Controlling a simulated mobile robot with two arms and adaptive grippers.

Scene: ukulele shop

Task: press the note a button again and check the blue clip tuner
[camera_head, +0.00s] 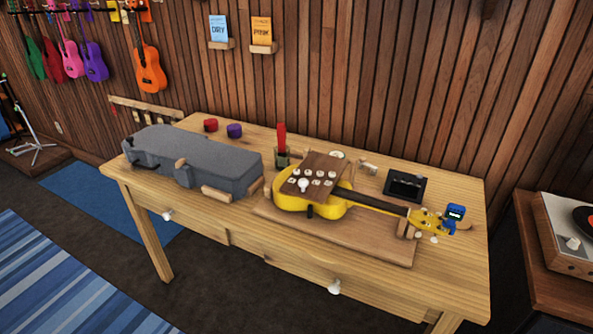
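The button lettering is too small to read, so I cannot tell which one is note A. One white button (303,185) at the panel's lower left looks larger than the others. The blue clip tuner (455,211) sits at the ukulele's headstock at the table's right end. It has a small dark screen, but I cannot read it. Neither of my grippers is in view.
The wooden table (350,275) also bears a grey case (195,158), a black-framed device (405,186), a red-handled tool in a holder (281,140), and red and purple round items. A record player (565,240) stands at the right. The table's front strip is clear.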

